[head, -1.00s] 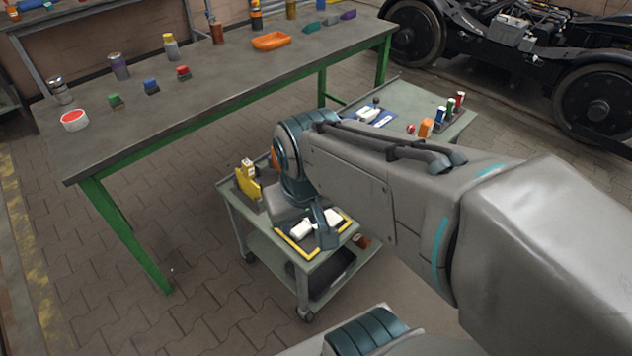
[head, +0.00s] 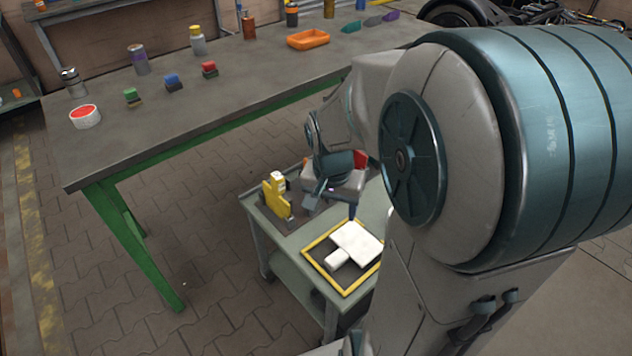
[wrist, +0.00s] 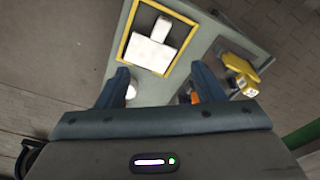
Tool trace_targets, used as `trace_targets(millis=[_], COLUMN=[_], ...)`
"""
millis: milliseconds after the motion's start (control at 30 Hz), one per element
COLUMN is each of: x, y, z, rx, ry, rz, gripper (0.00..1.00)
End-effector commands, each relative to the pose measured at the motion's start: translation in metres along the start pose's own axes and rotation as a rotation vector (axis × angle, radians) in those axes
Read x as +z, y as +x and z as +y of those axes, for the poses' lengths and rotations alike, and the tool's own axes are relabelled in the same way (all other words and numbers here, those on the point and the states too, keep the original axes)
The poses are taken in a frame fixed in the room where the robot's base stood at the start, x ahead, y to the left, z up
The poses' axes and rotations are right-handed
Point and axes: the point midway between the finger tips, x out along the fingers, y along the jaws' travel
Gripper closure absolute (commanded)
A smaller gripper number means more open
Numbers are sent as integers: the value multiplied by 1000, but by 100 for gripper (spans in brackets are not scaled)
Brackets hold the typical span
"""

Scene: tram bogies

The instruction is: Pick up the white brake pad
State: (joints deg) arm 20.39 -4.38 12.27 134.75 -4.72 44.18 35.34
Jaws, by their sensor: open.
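Two white pieces lie inside the yellow-edged tray (head: 311,252) on the cart: a larger flat block (head: 357,240) and a smaller block (head: 337,257) against its side. I cannot tell for sure which is the brake pad. In the wrist view the larger block (wrist: 149,54) and the smaller block (wrist: 162,28) lie ahead of my fingertips, inside the tray (wrist: 124,30). My gripper (wrist: 161,80) is open, with nothing held between its fingers. In the head view my gripper (head: 330,190) is over the cart, behind the tray and beside a yellow item, partly hidden by my arm.
The yellow item (head: 276,195) stands on the cart (head: 290,262); it also shows in the wrist view (wrist: 238,62). A white round thing (wrist: 131,91) and an orange thing (wrist: 195,97) lie near my fingers. A green-legged workbench (head: 180,115) stands behind.

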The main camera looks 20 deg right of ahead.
Motion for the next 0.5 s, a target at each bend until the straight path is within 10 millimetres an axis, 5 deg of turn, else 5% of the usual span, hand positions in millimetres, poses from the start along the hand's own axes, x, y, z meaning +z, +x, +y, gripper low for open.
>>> trace_targets(millis=[33, 200, 500], x=[-9, -32, -45], y=[40, 104, 152], z=[3, 6, 9], rx=[12, 22, 20], ry=[89, 338, 521], rz=[-27, -81, -122], gripper=[38, 38, 38])
